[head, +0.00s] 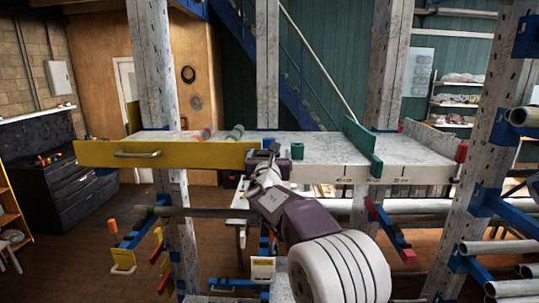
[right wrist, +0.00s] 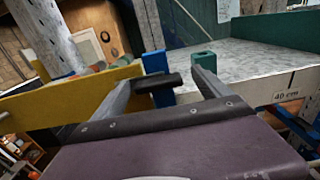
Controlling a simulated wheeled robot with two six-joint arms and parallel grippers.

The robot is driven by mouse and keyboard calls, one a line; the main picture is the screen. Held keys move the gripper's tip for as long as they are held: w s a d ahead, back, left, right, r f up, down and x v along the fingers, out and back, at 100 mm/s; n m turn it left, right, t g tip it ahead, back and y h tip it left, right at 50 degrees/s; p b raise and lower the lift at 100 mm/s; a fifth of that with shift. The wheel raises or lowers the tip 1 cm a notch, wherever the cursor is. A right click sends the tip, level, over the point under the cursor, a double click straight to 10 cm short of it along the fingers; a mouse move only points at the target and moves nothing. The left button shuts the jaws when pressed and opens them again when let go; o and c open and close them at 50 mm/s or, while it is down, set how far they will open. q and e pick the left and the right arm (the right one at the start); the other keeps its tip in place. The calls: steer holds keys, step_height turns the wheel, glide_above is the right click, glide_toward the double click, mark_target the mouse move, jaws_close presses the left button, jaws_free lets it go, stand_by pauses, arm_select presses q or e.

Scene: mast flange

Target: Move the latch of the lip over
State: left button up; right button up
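The yellow lip (head: 170,154), with a grey handle, runs along the left front edge of the grey shelf (head: 330,143). At its right end stands the blue latch (right wrist: 153,64) with a dark bar (right wrist: 160,82) sticking out from it; the blue top also shows in the head view (head: 268,142). My right gripper (right wrist: 163,76) is open, its two fingers on either side of the dark bar; I cannot tell whether either touches it. In the head view my right gripper (head: 265,162) covers most of the latch. My left gripper is not in view.
A green hollow block (head: 297,150) stands on the shelf just right of the latch. A green divider (head: 362,148) stands farther right. Rolled items (head: 236,131) lie behind the lip. Perforated posts (head: 170,70) rise around the shelf, and blue brackets with pipes (head: 515,250) project at right.

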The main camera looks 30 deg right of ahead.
steer(key=shift+w+a+f, duration=0.1)
steer(key=shift+w+a, duration=0.1)
steer(key=c, duration=1)
steer(key=shift+d, duration=0.1)
jaws_close()
steer(key=shift+f+m+b, duration=0.2)
steer(key=shift+m+b, duration=0.4)
steer(key=shift+b, duration=0.3)
steer(key=m+b, duration=1)
steer(key=m, duration=0.6)
steer(key=shift+s+d, duration=0.1)
steer(key=shift+d, duration=0.05)
steer(key=shift+m+b, duration=0.35)
steer(key=shift+m, duration=0.15)
steer(key=o, duration=1.1)
jaws_free()
